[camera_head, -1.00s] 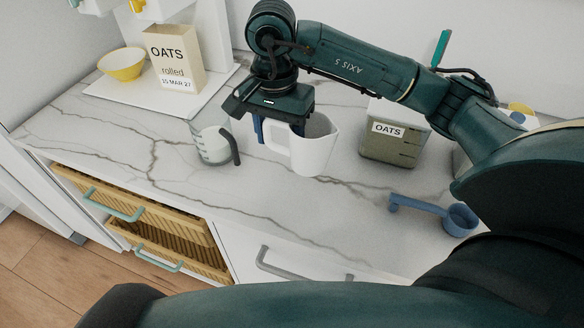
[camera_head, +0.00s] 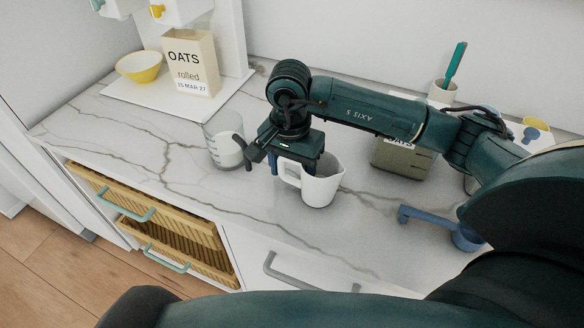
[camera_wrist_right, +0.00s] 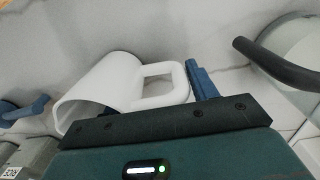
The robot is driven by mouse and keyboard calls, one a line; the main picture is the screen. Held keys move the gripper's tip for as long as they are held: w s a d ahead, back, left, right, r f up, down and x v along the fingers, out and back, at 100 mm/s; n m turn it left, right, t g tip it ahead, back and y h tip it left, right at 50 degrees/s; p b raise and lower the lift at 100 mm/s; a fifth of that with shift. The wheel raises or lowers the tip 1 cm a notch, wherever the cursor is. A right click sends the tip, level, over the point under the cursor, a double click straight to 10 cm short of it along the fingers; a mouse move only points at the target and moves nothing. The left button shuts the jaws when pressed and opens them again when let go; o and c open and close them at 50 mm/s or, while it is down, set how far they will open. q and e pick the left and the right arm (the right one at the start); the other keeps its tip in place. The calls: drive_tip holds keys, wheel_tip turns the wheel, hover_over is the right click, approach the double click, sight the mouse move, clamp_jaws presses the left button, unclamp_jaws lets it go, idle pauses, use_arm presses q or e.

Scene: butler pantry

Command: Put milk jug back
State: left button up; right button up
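The milk jug (camera_head: 322,187) is white and upright, with its handle toward the left. It is on or just above the marble counter; I cannot tell whether its base touches. My right gripper (camera_head: 281,163) points down over the handle and appears shut on it. In the right wrist view the jug (camera_wrist_right: 98,92) shows in front of the gripper, with one blue finger (camera_wrist_right: 203,80) beside the handle loop; the other finger is hidden. My left gripper is out of view.
A glass measuring jug (camera_head: 222,148) with a dark handle stands close left of the right gripper. An oats canister (camera_head: 402,160) stands right, behind the milk jug. A blue scoop (camera_head: 425,217) lies front right. An oats box (camera_head: 191,65) and yellow bowl (camera_head: 138,68) are back left.

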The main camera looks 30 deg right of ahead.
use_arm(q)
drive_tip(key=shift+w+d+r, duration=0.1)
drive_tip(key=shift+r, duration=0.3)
use_arm(e)
drive_tip(key=o, duration=0.3)
drive_tip(key=shift+r, duration=0.5)
wheel_tip(320, 180, up, 5)
drive_tip(key=shift+w+r+b, duration=0.15)
drive_tip(key=shift+b, duration=0.2)
wheel_tip(320, 180, up, 5)
drive_tip(key=shift+a+f, duration=0.1)
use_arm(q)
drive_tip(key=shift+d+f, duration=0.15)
use_arm(e)
drive_tip(key=shift+r, duration=0.65)
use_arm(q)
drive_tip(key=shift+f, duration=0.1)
